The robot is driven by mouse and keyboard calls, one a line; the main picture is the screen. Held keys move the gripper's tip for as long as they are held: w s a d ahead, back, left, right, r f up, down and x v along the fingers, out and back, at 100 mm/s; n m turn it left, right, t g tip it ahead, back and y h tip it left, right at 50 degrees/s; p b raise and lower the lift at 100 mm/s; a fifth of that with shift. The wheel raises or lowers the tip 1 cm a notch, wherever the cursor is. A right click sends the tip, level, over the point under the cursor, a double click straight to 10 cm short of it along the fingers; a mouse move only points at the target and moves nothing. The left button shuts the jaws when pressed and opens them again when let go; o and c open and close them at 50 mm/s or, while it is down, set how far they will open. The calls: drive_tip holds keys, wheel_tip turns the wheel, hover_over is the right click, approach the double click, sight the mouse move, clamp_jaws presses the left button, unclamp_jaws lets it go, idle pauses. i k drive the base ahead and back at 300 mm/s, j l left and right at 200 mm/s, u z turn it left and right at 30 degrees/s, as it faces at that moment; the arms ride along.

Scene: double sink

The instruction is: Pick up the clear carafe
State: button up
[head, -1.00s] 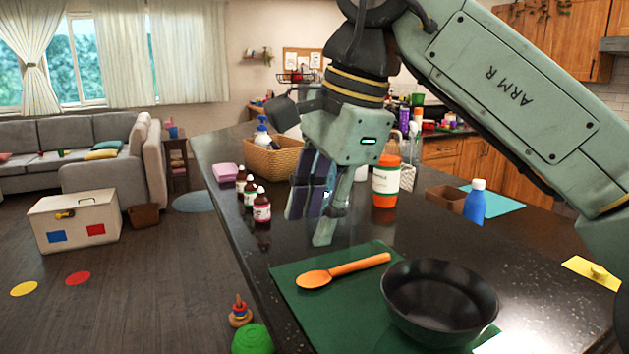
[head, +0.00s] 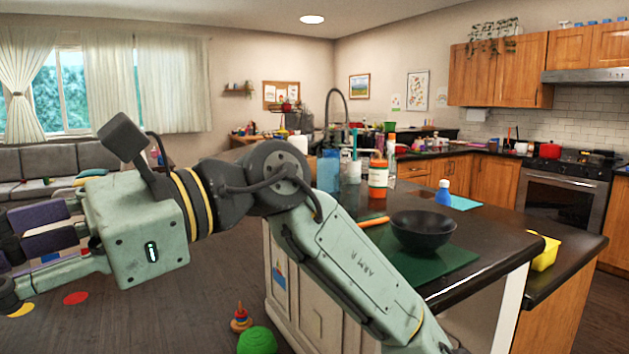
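No carafe can be made out with certainty. A bluish see-through vessel (head: 328,172) stands at the far left part of the dark counter, just beyond my arm, its base hidden by the arm. A second clear container (head: 352,170) with something upright in it stands to its right. I cannot tell which, if either, is the carafe. My gripper (head: 15,255) is at the left edge of the head view, off the counter and pointing left. Its fingers are spread with a gap between them, nothing visible in it; the tips are partly cut off.
A yellow container (head: 545,252) is at the right edge. A green ball-like object (head: 257,341) lies on the floor.

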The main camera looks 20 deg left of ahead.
sight(328, 159)
drive_tip(key=k+j+z, duration=0.1)
drive_tip(key=k+z, duration=0.3)
drive_tip(key=i+j+z, duration=0.1)
drive_tip(key=j+z, duration=0.2)
drive_tip(key=j, duration=0.3)
drive_tip(key=j+z, duration=0.3)
drive_tip(key=j, duration=1.15)
drive_tip(key=k+j+z, duration=0.15)
drive_tip(key=j, duration=2.05)
drive_tip(key=i, duration=0.95)
drive_tip(key=l+z, duration=0.05)
